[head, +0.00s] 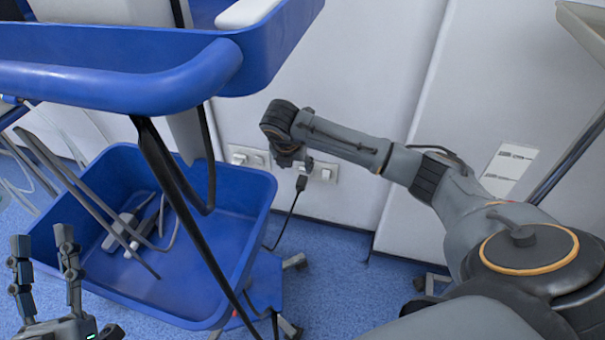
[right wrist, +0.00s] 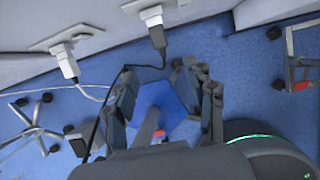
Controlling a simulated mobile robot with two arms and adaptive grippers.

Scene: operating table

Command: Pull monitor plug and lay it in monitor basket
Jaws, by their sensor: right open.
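The black monitor plug (head: 301,182) sits in a white wall socket (head: 322,172), and its black cable hangs down towards the cart base. In the right wrist view the plug (right wrist: 158,38) is upright in its socket plate, just beyond my fingertips. My right gripper (head: 292,160) is at the wall just above the plug in the head view. In the right wrist view its fingers (right wrist: 162,75) are apart with nothing between the tips. The blue monitor basket (head: 160,303) is low at the left. My left gripper (head: 42,241) is open and empty before the basket's left side.
A white plug (right wrist: 67,62) sits in the neighbouring socket. Grey items (head: 128,228) lie in the basket. The cart's blue handle (head: 120,88) and hanging dark cables (head: 180,200) are above and in front of it. Blue floor (head: 340,270) is clear right of the cart.

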